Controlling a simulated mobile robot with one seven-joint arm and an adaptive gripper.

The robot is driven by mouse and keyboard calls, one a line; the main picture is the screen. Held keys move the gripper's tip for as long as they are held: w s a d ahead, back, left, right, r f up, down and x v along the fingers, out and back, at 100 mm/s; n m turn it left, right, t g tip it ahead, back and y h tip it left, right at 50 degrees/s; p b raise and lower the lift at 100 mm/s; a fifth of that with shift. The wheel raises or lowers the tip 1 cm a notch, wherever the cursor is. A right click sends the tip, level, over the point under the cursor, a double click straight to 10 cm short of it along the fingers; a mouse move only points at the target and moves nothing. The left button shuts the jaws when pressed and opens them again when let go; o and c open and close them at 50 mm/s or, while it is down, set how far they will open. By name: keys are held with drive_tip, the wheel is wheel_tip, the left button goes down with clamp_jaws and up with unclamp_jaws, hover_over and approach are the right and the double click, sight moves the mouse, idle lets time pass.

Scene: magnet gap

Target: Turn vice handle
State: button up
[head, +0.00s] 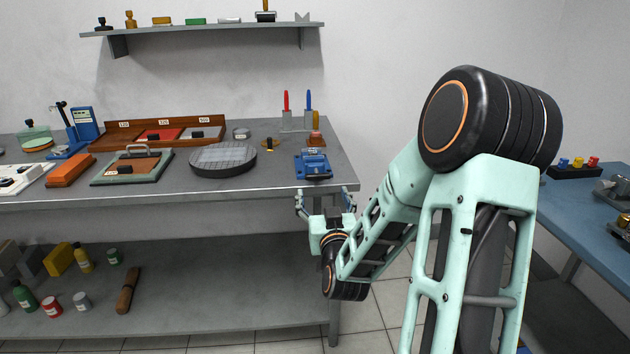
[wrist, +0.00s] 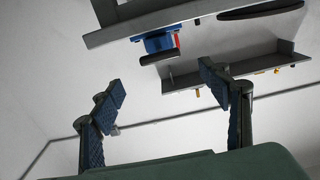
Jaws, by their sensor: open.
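The blue vice (head: 313,165) sits on the grey workbench (head: 225,187) near its front right corner. In the wrist view the blue body (wrist: 157,44) shows upper centre, with a dark bar (wrist: 159,58) that looks like its handle. In the head view the handle cannot be made out clearly. My gripper (head: 325,202) is in front of the bench edge, below and apart from the vice. Its two blue-padded fingers are spread with nothing between them, and they show in the wrist view (wrist: 163,83) with the vice beyond them.
A round slotted plate (head: 223,157) lies left of the vice. Behind it stand a red and a blue upright rod (head: 297,112) and a small red-brown piece (head: 314,139). A lower shelf (head: 200,285) lies under the bench. A blue table (head: 590,205) stands at right.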

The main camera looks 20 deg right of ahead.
sight(318, 178)
drive_tip(key=x, duration=0.9)
drive_tip(key=shift+w, duration=0.15)
drive_tip(key=shift+c, duration=0.7)
drive_tip(key=shift+b, duration=0.3)
drive_tip(key=c, duration=1)
